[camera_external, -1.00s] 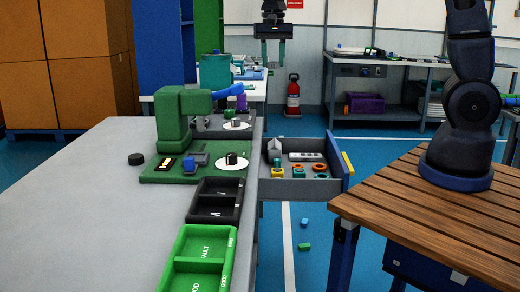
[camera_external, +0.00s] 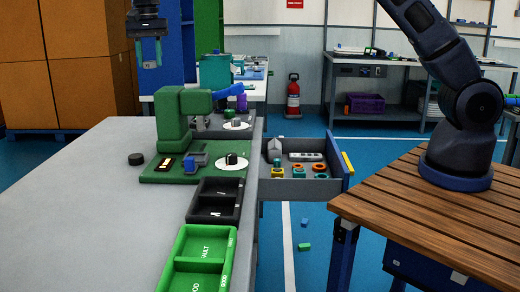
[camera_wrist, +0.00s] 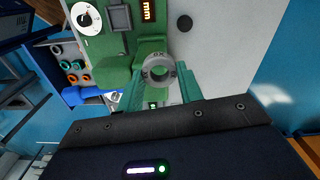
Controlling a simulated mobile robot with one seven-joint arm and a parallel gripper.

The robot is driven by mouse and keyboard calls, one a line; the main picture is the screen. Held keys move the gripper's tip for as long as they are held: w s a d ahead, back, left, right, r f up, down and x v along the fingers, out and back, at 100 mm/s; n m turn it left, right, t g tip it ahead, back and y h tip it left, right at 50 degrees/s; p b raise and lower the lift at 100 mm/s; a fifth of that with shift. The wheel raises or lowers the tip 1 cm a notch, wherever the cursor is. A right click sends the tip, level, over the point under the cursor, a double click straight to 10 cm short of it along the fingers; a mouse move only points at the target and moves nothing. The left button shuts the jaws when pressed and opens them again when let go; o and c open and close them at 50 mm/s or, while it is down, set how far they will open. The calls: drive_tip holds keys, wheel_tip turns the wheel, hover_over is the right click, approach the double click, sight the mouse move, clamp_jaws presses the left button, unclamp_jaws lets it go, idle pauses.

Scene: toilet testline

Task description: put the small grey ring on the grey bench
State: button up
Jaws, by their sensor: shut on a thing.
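My gripper (camera_external: 150,59) is high above the far left part of the bench, left of the green test stand. In the wrist view my gripper (camera_wrist: 159,80) has its two teal fingers shut on the small grey ring (camera_wrist: 147,78), one finger on each side. The ring faces the camera, with its hole showing. In the outside view the ring is a small grey patch between the fingers. The grey bench (camera_external: 90,205) is the long surface on the left; it shows in the wrist view too (camera_wrist: 228,52). The ring is held in the air, apart from the bench.
The green test stand (camera_external: 174,122) stands at the bench's right side. A black puck (camera_external: 136,159) lies left of it. A black tray (camera_external: 214,213) and a green tray (camera_external: 197,281) line the right edge. An open drawer (camera_external: 316,189) holds coloured rings. The bench's left and front are clear.

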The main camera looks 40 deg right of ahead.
drive_tip(key=a+f, duration=0.2)
drive_tip(key=a, duration=1.1)
hover_over(87, 194)
wheel_tip(87, 194, down, 3)
wheel_tip(87, 194, down, 24)
drive_tip(key=shift+f, duration=0.2)
drive_tip(key=shift+f, duration=0.1)
drive_tip(key=o, duration=1)
drive_tip(key=shift+c, duration=0.2)
wheel_tip(87, 194, up, 12)
